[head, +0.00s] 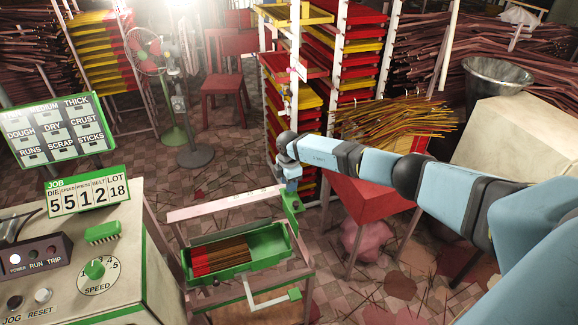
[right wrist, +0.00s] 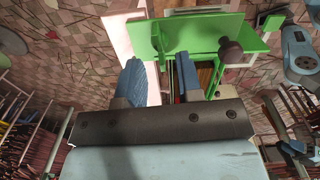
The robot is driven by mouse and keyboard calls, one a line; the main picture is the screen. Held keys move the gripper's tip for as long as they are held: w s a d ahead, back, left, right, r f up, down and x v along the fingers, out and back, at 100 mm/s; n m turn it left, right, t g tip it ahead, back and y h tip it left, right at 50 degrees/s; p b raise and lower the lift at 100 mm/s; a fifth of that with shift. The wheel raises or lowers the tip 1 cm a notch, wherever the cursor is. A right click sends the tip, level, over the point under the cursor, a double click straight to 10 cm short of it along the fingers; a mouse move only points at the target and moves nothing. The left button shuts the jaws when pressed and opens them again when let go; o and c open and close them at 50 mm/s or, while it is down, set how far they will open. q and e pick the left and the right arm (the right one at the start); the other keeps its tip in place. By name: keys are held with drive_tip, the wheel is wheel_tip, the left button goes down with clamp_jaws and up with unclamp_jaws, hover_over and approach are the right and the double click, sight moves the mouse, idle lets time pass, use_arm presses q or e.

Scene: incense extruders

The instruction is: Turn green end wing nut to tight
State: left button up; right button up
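My right gripper (head: 291,186) points down over the green end bracket (head: 292,203) of the tray stand. In the right wrist view its two blue fingers (right wrist: 160,78) are apart with nothing held between them. The green end plate (right wrist: 205,36) lies just beyond the fingertips. A small raised green piece (right wrist: 169,36) on it may be the wing nut; I cannot tell its tightness. A dark round knob (right wrist: 231,50) is right of it. In the head view the gripper hides part of the bracket. My left gripper is not in view.
The green tray (head: 262,238) holds red and brown sticks (head: 222,256) on a pinkish stand. A white crank bar with a green handle (head: 294,294) is at its front. The control box (head: 75,260) stands at left, racks (head: 345,70) behind.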

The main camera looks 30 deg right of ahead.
wheel_tip(320, 180, up, 11)
drive_tip(key=b, duration=0.1)
drive_tip(key=shift+r, duration=0.15)
idle(0.4)
